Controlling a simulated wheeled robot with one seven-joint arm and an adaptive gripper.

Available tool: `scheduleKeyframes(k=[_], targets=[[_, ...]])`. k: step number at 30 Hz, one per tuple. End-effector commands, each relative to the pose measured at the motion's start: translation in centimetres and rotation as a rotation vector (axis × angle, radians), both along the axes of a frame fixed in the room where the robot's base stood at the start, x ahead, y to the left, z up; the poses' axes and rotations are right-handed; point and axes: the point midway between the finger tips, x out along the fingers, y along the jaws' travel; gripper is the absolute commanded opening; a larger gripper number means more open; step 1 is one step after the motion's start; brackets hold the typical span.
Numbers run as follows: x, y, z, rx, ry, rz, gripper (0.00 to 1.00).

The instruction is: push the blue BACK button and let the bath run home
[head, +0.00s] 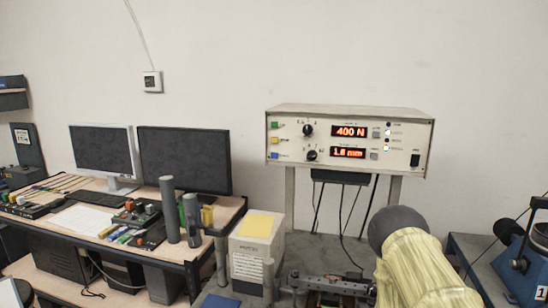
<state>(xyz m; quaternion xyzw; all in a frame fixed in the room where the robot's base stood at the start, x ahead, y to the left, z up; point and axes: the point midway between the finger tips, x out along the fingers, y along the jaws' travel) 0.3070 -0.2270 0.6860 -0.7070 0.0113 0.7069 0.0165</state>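A beige control box (300,112) stands on two grey posts in front of the wall. Its left side has a column of green, yellow and blue buttons; the blue button (274,156) is the lowest. Its label is too small to read. Two red displays read 400 N and what looks like 1.8 mm. Below, at the bottom edge, part of a dark metal mechanism (330,285) shows; I cannot tell whether it is the bath. My yellowish arm with a dark grey joint is at the lower right, below the box and right of the blue button. My gripper is out of view.
A small cream box with a yellow pad (257,226) stands below the button's left. Further left, a desk holds two monitors (185,160) and grey upright cylinders (169,210). Blue equipment (518,262) stands at the far right. Cables hang under the control box.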

Motion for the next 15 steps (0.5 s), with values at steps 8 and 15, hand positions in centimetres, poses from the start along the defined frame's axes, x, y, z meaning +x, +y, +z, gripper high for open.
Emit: scheduleKeyframes(k=[8, 15], targets=[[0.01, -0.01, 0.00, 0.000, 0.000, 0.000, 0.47], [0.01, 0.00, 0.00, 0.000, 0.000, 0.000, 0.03]])
